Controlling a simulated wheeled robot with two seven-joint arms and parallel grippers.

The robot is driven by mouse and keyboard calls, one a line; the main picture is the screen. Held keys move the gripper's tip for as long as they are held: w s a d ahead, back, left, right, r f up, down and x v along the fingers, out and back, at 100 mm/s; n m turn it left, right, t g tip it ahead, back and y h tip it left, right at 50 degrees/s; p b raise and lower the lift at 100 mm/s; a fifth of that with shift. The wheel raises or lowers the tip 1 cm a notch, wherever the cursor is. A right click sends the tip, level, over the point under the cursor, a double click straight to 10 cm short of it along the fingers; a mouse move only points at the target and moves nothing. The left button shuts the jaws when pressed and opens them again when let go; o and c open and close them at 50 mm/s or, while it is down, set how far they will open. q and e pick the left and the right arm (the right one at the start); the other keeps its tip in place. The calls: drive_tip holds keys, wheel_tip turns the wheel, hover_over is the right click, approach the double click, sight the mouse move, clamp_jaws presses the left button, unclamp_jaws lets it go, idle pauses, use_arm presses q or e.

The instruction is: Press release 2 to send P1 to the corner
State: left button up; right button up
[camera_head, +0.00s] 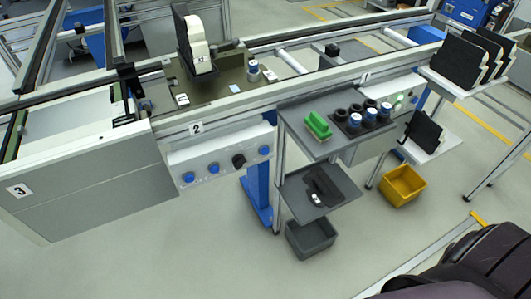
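A grey control panel (219,163) hangs from the front rail below the white label "2" (196,128). I cannot read which button is the release. An olive pallet (222,92) stands on the line above the panel, bearing an upright black and white part (195,40). Its small tags are too small to read as P1. Neither of my grippers is in view.
The line's left end carries label "3" (19,190). A grey shelf stand (308,145) right of the panel holds a green item (318,125) and several dark cups. A grey bin (311,237) and yellow bin (402,186) are on the floor. Floor before the panel is clear.

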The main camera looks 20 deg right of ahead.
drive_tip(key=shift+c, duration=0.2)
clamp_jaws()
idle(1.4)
